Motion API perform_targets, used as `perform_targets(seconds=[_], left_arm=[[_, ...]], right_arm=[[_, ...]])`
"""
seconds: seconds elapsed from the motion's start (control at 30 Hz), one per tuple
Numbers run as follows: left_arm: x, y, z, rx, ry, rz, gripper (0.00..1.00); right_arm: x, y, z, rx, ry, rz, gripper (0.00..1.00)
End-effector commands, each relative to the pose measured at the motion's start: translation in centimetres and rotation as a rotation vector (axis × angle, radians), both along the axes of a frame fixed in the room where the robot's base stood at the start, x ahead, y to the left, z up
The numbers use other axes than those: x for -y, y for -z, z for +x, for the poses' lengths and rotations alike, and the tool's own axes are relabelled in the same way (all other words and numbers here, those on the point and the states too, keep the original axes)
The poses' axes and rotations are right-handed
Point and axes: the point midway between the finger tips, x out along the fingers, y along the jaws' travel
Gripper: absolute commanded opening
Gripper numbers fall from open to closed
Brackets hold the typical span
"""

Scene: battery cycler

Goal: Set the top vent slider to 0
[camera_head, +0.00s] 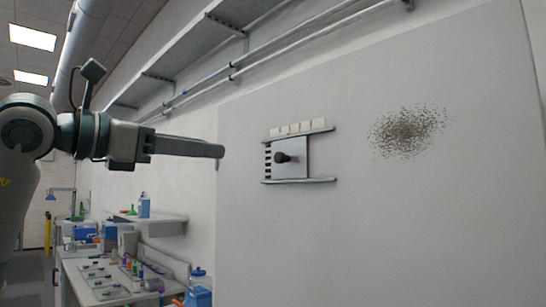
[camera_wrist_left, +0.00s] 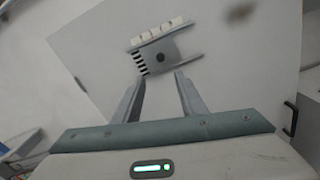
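The vent slider plate (camera_head: 300,169) is a light grey panel with a dark round knob (camera_head: 285,158), held between two horizontal rails on a large white panel. Dark vent slots (camera_head: 267,160) show along its left edge. A row of white label tiles (camera_head: 299,128) sits above the top rail; their marks are too small to read. My left gripper (camera_head: 218,151) is left of the slider, apart from it. In the left wrist view its fingers (camera_wrist_left: 158,80) are spread and empty, with the knob (camera_wrist_left: 160,58) ahead, beyond the gap between the tips. My right gripper is not in view.
A speckled dark patch (camera_head: 407,130) marks the white panel (camera_head: 440,220) right of the slider. A shelf (camera_head: 205,65) and pipes run along the wall above. A workbench (camera_head: 95,280) with bottles and small items stands at lower left. The space before the panel looks clear.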

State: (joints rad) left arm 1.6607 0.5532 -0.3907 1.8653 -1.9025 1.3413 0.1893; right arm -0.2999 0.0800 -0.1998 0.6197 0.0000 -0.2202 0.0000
Motion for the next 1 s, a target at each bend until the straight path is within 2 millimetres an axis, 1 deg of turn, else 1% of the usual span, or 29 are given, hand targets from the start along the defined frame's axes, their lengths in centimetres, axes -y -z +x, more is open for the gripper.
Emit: perform_targets(seconds=[0.17, 0.37, 0.57, 1.0], left_arm=[[0.4, -0.1, 0.4, -0.001, 0.001, -0.001, 0.38], [1.7, -0.3, 1.7, -0.002, 0.003, -0.001, 0.38], [4.0, -0.3, 4.0, -0.004, 0.005, -0.001, 0.38], [9.5, -0.3, 9.6, -0.005, 0.003, -0.001, 0.38]], right_arm=[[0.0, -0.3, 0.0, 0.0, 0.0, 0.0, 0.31], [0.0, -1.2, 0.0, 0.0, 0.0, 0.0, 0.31], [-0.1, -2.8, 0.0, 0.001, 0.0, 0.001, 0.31], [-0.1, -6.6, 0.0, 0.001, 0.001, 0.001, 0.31]])
